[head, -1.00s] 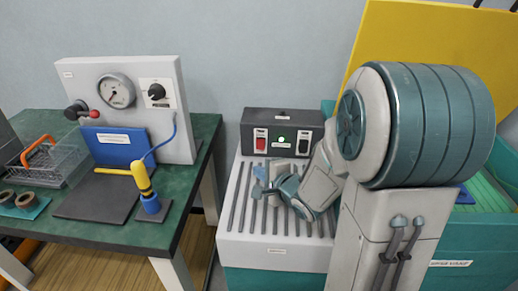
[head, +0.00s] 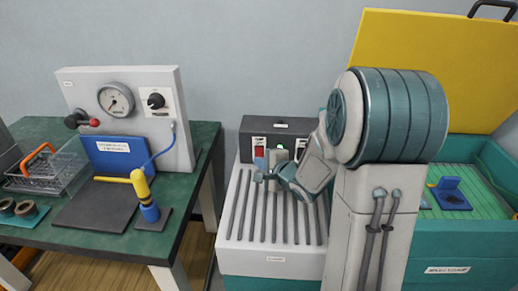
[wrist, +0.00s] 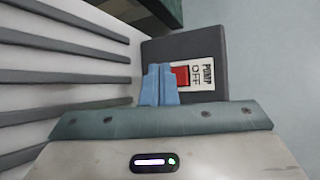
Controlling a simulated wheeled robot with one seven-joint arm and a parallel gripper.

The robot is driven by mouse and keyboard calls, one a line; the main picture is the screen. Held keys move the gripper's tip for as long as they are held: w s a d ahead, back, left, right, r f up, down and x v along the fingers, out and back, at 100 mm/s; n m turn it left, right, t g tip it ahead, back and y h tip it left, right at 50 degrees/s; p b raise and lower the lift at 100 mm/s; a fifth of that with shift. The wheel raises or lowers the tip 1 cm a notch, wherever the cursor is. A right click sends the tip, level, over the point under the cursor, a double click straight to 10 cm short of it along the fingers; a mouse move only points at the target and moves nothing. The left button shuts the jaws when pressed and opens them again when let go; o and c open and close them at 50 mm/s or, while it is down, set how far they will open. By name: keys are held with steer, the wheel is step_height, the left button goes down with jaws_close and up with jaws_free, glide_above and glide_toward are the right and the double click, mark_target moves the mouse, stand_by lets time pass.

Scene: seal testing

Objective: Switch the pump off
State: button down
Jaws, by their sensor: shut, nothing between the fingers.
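The pump switch (head: 259,142) is a red rocker on a white plate at the left of the dark control box (head: 243,134). In the wrist view the red rocker (wrist: 182,76) shows beside printed words PUMP and OFF. My gripper (head: 262,165) is in front of the box, just below the pump switch in the head view. In the wrist view its blue fingers (wrist: 160,72) are shut together and empty, with their tips close beside the red rocker. I cannot tell whether they touch it. A green light (head: 280,147) is lit at the middle of the box.
A slatted grey bench top (head: 240,228) lies under the box. A second switch (head: 301,145) on the right of the box is partly hidden by my arm. A green table (head: 115,246) with a gauge panel (head: 150,80) stands left. A teal tank (head: 470,245) with a raised yellow lid (head: 430,60) stands right.

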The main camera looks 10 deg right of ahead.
mark_target(255, 152)
steer(key=shift+w+d+r+p, duration=0.1)
steer(key=shift+w+d+p, duration=0.05)
steer(key=shift+w, duration=0.3)
steer(key=shift+w+d+r+p, duration=0.1)
steer(key=shift+w+p, duration=0.05)
steer(key=shift+w, duration=0.3)
steer(key=shift+w+d+p, duration=0.1)
steer(key=shift+w+p, duration=0.05)
steer(key=shift+p, duration=0.15)
stand_by(1.2)
steer(key=shift+w, duration=0.25)
steer(key=shift+w+d+p, duration=0.15)
steer(key=shift+w+p, duration=0.15)
steer(key=shift+p, duration=0.15)
stand_by(0.5)
steer(key=shift+s, duration=0.1)
steer(key=shift+s+a+f, duration=0.1)
steer(key=shift+s+a, duration=0.15)
steer(key=shift+s, duration=0.4)
steer(key=shift+s+a+f, duration=0.1)
steer(key=shift+s+a, duration=0.15)
steer(key=shift+s, duration=0.55)
steer(key=shift+s+a+f, duration=0.1)
steer(key=shift+s+a, duration=0.15)
steer(key=shift+s, duration=0.5)
steer(key=shift+s+a+f, duration=0.1)
steer(key=shift+s+a, duration=0.15)
steer(key=shift+s, duration=0.55)
